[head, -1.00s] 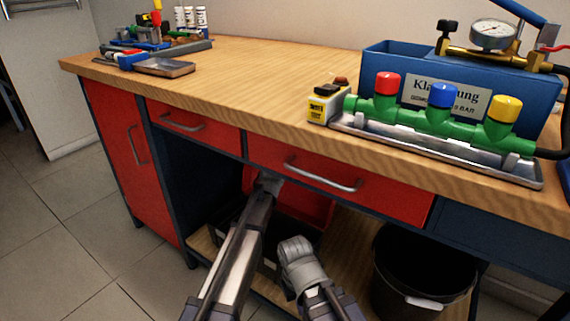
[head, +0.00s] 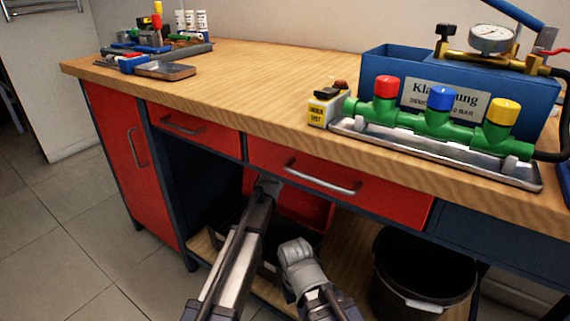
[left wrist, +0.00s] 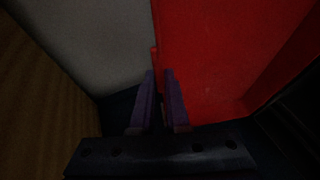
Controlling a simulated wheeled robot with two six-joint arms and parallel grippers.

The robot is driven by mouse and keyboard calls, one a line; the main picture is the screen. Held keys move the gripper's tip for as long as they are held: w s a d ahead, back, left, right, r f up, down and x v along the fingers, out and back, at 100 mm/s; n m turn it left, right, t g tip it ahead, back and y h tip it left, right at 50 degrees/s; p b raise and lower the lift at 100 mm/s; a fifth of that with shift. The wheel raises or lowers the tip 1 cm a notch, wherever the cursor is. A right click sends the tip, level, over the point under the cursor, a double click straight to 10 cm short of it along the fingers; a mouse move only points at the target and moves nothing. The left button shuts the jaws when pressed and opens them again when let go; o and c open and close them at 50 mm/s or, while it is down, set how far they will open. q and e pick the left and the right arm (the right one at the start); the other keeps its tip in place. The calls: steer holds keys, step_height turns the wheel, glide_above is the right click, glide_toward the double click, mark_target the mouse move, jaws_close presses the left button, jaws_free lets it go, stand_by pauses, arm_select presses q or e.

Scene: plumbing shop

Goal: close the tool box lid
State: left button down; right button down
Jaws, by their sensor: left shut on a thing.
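The tool box stands on the shelf under the workbench. Its red lid (head: 306,208) is raised, showing below the drawers in the head view. The dark box body is mostly hidden behind my arms and in shadow. My left gripper (head: 268,185) is at the lid's left part. In the left wrist view the red lid (left wrist: 205,60) fills the upper right, and my left gripper (left wrist: 158,80) is shut on its edge, with a strip of red between the fingers. A grey arm link of mine stands before the box; no fingers of my right gripper show.
The red drawer (head: 340,188) and the bench top (head: 250,85) overhang the shelf closely above the lid. A black bucket (head: 425,280) stands to the right. The red cabinet door (head: 125,150) is at the left. The floor in front at left is clear.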

arm_select(q)
steer(key=shift+s+f, duration=0.15)
steer(key=shift+s, duration=0.05)
stand_by(0.7)
steer(key=s+a+f, duration=0.1)
steer(key=s+a, duration=0.6)
steer(key=s, duration=0.3)
steer(key=shift+a+b, duration=0.2)
steer(key=shift+b, duration=0.25)
steer(key=c, duration=1)
jaws_free()
steer(key=shift+s+r, duration=0.1)
steer(key=shift+s, duration=0.05)
